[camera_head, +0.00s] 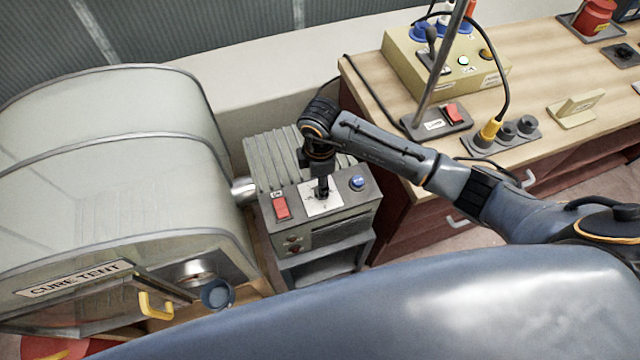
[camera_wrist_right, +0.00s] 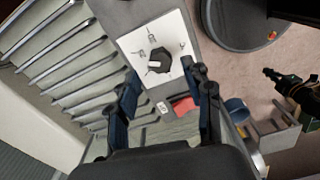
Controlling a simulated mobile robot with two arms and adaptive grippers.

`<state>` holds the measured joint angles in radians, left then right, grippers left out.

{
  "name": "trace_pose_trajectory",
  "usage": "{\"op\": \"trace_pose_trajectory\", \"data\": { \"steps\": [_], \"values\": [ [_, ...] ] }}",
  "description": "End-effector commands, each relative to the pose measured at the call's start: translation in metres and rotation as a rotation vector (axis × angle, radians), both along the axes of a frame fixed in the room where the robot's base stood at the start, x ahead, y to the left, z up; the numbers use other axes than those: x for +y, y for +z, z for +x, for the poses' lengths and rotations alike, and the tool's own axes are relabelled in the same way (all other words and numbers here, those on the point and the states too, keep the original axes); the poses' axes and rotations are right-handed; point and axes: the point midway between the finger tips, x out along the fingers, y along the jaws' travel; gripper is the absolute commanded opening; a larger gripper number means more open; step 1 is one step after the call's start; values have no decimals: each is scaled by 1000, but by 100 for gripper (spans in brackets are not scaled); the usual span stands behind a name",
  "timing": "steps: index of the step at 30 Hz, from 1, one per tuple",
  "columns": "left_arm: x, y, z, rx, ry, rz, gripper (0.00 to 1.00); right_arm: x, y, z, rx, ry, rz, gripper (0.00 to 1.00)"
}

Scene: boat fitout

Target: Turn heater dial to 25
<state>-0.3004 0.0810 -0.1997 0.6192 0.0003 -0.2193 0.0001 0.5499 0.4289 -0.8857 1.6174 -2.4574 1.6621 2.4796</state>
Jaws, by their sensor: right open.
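The heater (camera_head: 345,221) is a grey box with a ribbed top beside the cure tent. Its dial (camera_wrist_right: 159,62) is a black knob on a white plate (camera_wrist_right: 135,45) with small marks; I cannot read the numbers or tell where the knob points. My right gripper (camera_head: 322,190) points down over the plate and hides most of the dial in the head view. In the right wrist view the right gripper (camera_wrist_right: 161,76) is open, its fingers on either side of the line to the dial. I cannot tell whether they touch it. My left gripper is not in view.
A red switch (camera_head: 281,207) and a blue button (camera_head: 357,183) flank the dial plate. The cure tent (camera_head: 110,170) stands close on the left, with a yellow handle (camera_head: 155,306). A wooden bench (camera_head: 560,90) with switches and cables lies on the right.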

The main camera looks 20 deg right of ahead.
Motion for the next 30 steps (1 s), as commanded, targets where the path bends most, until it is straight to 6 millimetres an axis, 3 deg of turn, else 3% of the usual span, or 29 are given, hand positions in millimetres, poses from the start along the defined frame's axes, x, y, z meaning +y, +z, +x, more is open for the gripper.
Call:
{"op": "trace_pose_trajectory", "data": {
  "steps": [6, 12, 17, 30],
  "values": [
    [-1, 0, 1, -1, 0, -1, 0, 0, 49, 1, -5, 0, 1, 50],
    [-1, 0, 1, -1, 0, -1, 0, 0, 79, 1, -3, -1, 0, 50],
    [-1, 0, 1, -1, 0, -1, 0, 0, 87, 0, -2, -1, -1, 50],
    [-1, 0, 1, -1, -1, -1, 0, -1, 88, 0, -1, -1, -1, 50]
  ]
}}
